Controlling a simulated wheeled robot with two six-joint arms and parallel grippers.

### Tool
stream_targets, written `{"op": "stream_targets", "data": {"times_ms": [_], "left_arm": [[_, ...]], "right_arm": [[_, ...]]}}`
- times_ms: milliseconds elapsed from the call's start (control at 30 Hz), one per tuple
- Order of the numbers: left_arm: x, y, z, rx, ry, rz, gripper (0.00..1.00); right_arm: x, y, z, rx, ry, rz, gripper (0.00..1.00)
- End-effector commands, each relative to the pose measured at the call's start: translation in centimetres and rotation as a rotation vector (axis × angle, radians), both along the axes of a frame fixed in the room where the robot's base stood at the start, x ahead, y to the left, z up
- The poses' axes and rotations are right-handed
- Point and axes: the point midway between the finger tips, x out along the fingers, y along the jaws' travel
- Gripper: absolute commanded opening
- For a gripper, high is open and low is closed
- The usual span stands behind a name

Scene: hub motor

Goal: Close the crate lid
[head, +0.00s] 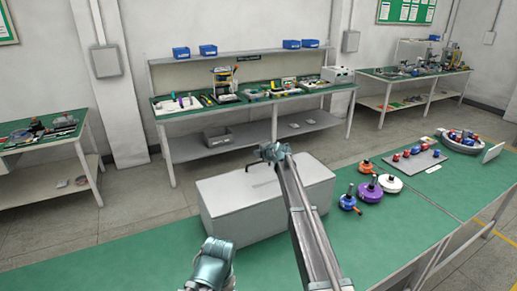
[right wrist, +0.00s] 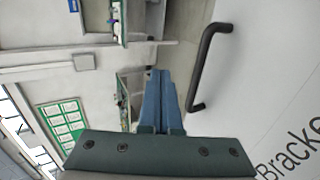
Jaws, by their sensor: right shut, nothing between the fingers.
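The crate (head: 265,222) is a pale grey box on the green table in the head view. Its lid (head: 228,187) appears to lie flat across the top. A dark handle (head: 257,163) shows near the far edge, partly behind my right gripper (head: 270,153). In the right wrist view, the black bar handle (right wrist: 205,65) stands on a white panel with lettering, to the right of my right gripper's fingers (right wrist: 160,95). The fingers are shut, empty and apart from the handle. My left gripper (head: 213,262) is at the bottom, left of my right arm; its jaw state is unclear.
Orange, blue, purple and white round parts (head: 370,187) stand right of the crate. A grey board (head: 418,165) with small parts and a bowl (head: 461,142) lie farther right. Green table (head: 120,262) is clear on the left. Workbenches (head: 250,103) stand across the floor.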

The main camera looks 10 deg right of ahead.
Motion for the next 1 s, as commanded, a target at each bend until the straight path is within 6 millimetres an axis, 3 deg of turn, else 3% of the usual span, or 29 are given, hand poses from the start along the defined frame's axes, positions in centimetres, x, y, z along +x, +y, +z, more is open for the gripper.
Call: {"op": "stream_targets", "data": {"times_ms": [333, 1000], "left_arm": [[0.0, 0.0, -0.2, 0.0, 0.0, 0.0, 0.83], [0.0, 0.0, 0.0, 0.0, 0.0, 0.0, 0.83]], "right_arm": [[0.5, 0.1, -2.2, -0.036, 0.096, -0.002, 0.0], [0.2, 0.0, -2.1, -0.04, 0.107, -0.003, 0.0]]}}
